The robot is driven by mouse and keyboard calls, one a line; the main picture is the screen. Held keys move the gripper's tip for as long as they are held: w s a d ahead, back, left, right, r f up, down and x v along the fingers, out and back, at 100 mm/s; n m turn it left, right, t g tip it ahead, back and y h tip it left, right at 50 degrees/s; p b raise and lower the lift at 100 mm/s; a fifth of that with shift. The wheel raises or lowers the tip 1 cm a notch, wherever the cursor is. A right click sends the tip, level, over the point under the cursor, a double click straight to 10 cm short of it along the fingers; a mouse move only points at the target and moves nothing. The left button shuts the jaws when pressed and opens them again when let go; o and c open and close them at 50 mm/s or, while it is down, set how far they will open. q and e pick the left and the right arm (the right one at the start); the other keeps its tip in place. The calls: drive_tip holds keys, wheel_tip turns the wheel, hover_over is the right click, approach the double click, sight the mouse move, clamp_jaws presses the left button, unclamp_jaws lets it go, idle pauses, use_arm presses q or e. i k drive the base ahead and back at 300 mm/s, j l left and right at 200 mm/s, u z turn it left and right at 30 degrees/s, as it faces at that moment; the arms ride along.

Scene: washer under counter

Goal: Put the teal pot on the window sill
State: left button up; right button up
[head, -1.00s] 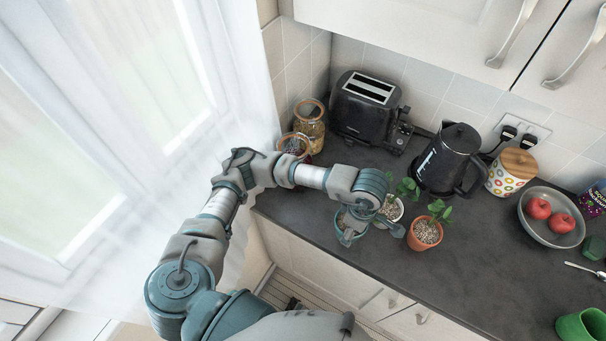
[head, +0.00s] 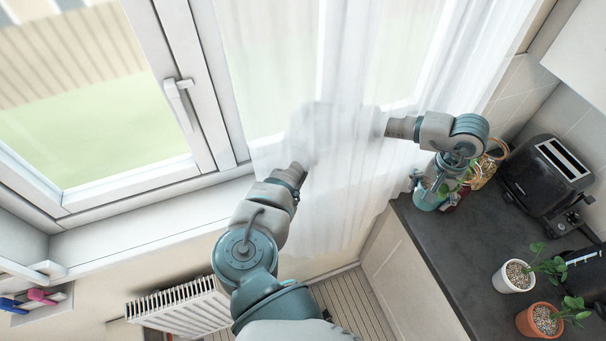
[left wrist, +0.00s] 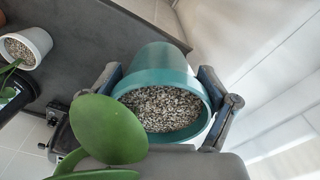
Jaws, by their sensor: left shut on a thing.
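The teal pot (left wrist: 168,65), filled with gravel and with green leaves, sits between the fingers of my left gripper (left wrist: 165,95) in the left wrist view. The gripper is shut on it. In the head view the teal pot (head: 428,198) shows partly below my left gripper (head: 432,184), near the counter's left end beside the curtain. Part of my left arm is behind the sheer curtain. The white window sill (head: 150,222) runs below the window at the left and looks bare where it shows. My right gripper is not in view.
The sheer curtain (head: 345,200) hangs between the sill and the counter (head: 440,255). A white pot (head: 514,276), a terracotta pot (head: 540,320), a toaster (head: 548,180) and jars (head: 484,172) stand on the counter. A radiator (head: 180,308) is under the sill.

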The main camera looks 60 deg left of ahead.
sight(110, 241)
drive_tip(key=u, duration=0.4)
drive_tip(key=l+u, duration=0.15)
drive_tip(key=u, duration=0.7)
drive_tip(key=k+l+u, duration=0.1)
drive_tip(key=u, duration=0.35)
